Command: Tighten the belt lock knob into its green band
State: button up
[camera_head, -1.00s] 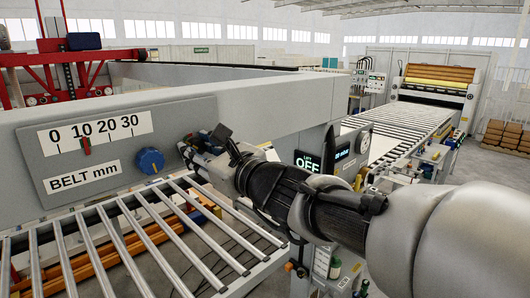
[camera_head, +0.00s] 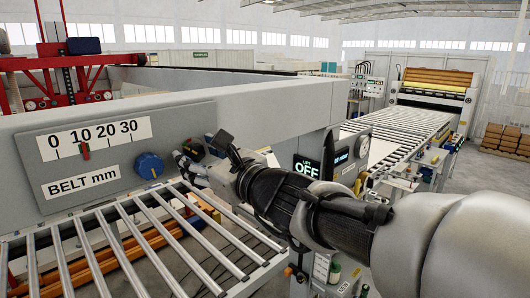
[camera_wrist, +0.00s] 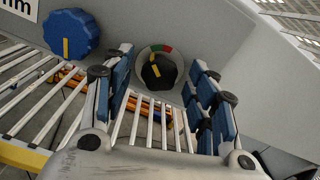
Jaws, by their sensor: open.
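The belt lock knob (camera_wrist: 158,72) is black with a yellow pointer mark, on a round dial on the grey beam in the wrist view. The pointer leans up and to the left. In the head view the knob (camera_head: 193,148) shows small and dark just above my gripper (camera_head: 182,162); contact cannot be made out there.
A larger blue knob (camera_wrist: 71,34) with a yellow mark is close left of my left finger. It also shows in the head view (camera_head: 149,166), beside the BELT mm scale plate (camera_head: 105,195). A roller conveyor (camera_head: 150,240) runs below. A display (camera_head: 307,166) reads OFF.

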jog(key=v, duration=1.1)
jog(key=shift+s+d, duration=0.2)
jog(key=shift+d, duration=0.1)
jog(key=shift+r, duration=0.1)
jog(key=s+d+r+n+g+h+b, duration=0.15)
jog(key=r+n+b, duration=0.3)
jog(key=n, duration=1.15)
jog(key=s+d+r+n+g+h+b, duration=0.1)
jog(key=d+r+n+g+b, duration=0.3)
jog(key=n, duration=1.2)
jog(key=w+a+f, duration=0.2)
jog(key=w+a, duration=0.1)
jog(key=a, duration=0.1)
jog(key=w+a+f+t, duration=0.1)
jog(key=w+a+f, duration=0.2)
jog(key=a, duration=0.2)
jog(key=w+a+f+t+p, duration=0.1)
jog(key=w+a+f, duration=0.2)
jog(key=w+a, duration=0.1)
jog(key=shift+a, duration=0.6)
